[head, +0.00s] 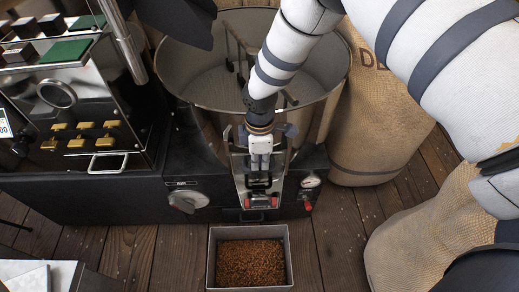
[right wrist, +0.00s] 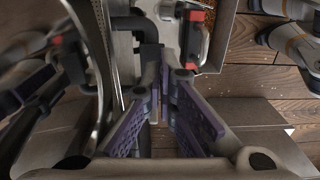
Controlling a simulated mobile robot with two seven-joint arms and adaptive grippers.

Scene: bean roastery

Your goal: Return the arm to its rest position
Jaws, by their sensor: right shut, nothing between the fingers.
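My right arm (head: 285,50), white with grey bands, reaches down from the upper right across the roaster's round steel drum (head: 195,72). My right gripper (head: 260,184) is at the drum's front, just over the steel chute and its red-ended fitting. In the right wrist view, the gripper (right wrist: 165,88) has its purple-padded fingers together at the tips, with nothing between them. The red-and-black fitting (right wrist: 194,40) is close beyond the fingertips; I cannot tell whether they touch it. My left gripper is not in view.
A grey tray (head: 289,262) of brown beans stands on the plank floor below the chute. Burlap sacks (head: 365,125) stand right of the drum. The roaster's control panel (head: 85,135) is at left. A dial (head: 188,200) and gauge (head: 311,180) flank the chute.

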